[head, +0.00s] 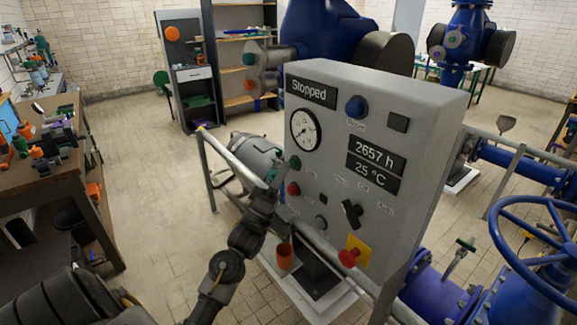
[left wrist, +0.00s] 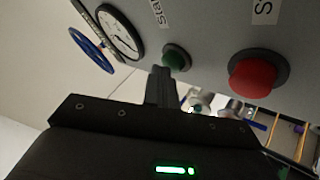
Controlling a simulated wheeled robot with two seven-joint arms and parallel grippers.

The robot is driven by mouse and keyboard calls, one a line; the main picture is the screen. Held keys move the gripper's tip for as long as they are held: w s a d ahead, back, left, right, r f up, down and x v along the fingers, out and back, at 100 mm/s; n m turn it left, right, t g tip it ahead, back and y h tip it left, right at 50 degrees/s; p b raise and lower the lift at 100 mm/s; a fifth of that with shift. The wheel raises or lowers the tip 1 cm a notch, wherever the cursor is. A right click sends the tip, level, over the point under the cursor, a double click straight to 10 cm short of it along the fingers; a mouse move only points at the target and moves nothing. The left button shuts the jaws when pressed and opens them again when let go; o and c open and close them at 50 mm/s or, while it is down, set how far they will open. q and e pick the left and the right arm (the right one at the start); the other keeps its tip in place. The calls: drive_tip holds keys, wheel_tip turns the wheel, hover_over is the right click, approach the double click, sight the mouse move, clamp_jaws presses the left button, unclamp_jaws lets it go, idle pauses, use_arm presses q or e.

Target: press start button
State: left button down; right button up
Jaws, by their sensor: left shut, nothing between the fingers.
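The control panel (head: 330,150) is a grey box whose display reads "Stopped". The green start button (head: 295,162) is on the left side of its face, above a red button (head: 293,189). In the left wrist view the green button (left wrist: 175,57) has a partly visible label beginning "Sta", and the red button (left wrist: 257,75) is to its right. My left gripper (head: 277,187) is shut and empty, close to the panel's left edge near these buttons. In the left wrist view its fingertips (left wrist: 163,75) show just below and left of the green button; contact cannot be told. My right gripper is not in view.
The panel also carries a gauge (head: 305,130), a blue lamp (head: 356,107), a black rotary switch (head: 352,213) and a red emergency knob (head: 348,257) on yellow. A metal railing (head: 325,247) runs in front. A blue handwheel (head: 500,250) stands at right, a workbench (head: 60,150) at left.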

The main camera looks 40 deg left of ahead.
use_arm(q)
drive_tip(key=shift+w, duration=0.15)
idle(0.3)
drive_tip(key=shift+w+d, duration=0.15)
drive_tip(key=shift+w, duration=0.15)
drive_tip(key=shift+s, duration=0.45)
drive_tip(key=s+a+p, duration=0.2)
drive_tip(key=s, duration=0.3)
drive_tip(key=shift+s, duration=0.35)
idle(0.9)
